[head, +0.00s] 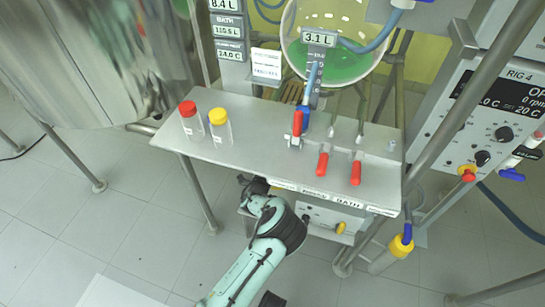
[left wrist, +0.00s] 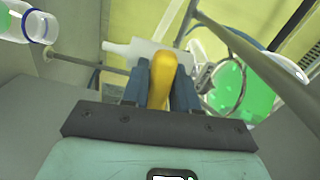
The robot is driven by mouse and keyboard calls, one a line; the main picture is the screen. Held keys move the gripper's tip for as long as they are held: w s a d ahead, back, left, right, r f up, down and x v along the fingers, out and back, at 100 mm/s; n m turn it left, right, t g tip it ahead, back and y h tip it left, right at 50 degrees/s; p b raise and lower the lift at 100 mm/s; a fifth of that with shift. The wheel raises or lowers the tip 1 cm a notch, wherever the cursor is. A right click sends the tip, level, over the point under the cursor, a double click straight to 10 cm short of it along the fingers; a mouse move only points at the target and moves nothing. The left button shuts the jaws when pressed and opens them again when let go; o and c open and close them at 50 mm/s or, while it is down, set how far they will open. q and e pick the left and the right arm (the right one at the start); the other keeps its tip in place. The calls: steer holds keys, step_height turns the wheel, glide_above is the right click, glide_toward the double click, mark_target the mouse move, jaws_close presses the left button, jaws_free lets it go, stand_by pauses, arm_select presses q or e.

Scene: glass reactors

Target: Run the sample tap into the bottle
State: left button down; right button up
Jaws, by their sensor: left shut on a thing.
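My left gripper (left wrist: 163,85) is shut on a yellow handle (left wrist: 173,70) in the left wrist view. A white body sits behind that handle; whether it is the sample tap I cannot tell. In the head view the end of my left arm (head: 252,186) is at the front edge of the steel shelf, its fingertips and the held handle hidden. Two clear bottles stand upright on the shelf's left part, one with a red cap (head: 187,108), one with a yellow cap (head: 218,116). A clear bottle-like thing (left wrist: 18,22) shows at the upper left of the wrist view. My right gripper is not in view.
Several red-handled valves (head: 322,164) stand on the shelf (head: 262,140). Behind it hangs a glass vessel of green liquid (head: 340,62). A control panel (head: 505,105) is at right, a large steel vessel at left. A yellow knob (head: 340,228) shows under the shelf. Metal legs and poles surround the shelf.

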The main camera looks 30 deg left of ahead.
arm_select(q)
steer(key=shift+m, duration=0.6)
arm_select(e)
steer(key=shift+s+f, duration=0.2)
arm_select(q)
steer(key=c, duration=1)
jaws_free()
steer(key=shift+o, duration=0.2)
steer(key=p+v, duration=0.3)
steer(key=v, duration=1)
steer(key=shift+s, duration=0.25)
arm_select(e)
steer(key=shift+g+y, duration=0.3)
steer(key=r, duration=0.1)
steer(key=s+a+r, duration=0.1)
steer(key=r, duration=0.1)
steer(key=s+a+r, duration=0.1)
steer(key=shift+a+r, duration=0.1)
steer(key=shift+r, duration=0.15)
